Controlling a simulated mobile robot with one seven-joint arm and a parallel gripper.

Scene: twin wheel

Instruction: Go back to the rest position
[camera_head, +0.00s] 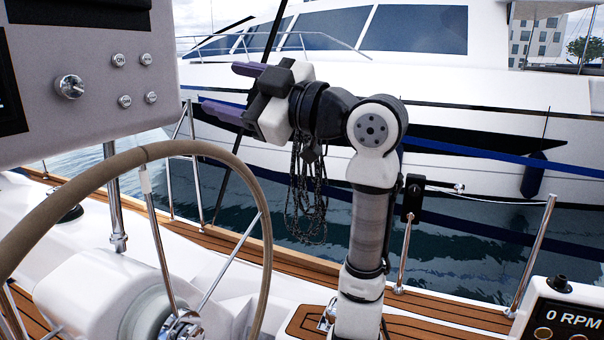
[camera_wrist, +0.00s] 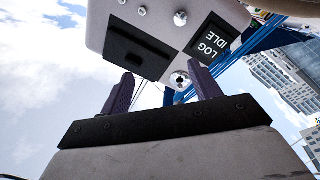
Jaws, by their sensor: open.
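My gripper (camera_head: 226,90) is at the end of my raised arm, left of the upper middle in the head view. Its two purple fingers point left, are spread apart and hold nothing. In the wrist view my gripper (camera_wrist: 160,90) shows both fingers apart with open space between them. The grey control panel (camera_head: 90,75) is at the left in the head view, a little left of the fingertips. The panel (camera_wrist: 165,35) also shows in the wrist view beyond the fingers, with knobs, a dark screen reading LOG IDLE and a dark rectangular recess.
A steering wheel (camera_head: 150,152) rises at the lower left, below the panel. Steel rails (camera_head: 531,255) and a hanging chain or cord (camera_head: 306,195) stand near my arm. An instrument box (camera_head: 568,315) reading 0 RPM is at the lower right. A white yacht (camera_head: 450,85) lies across the water.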

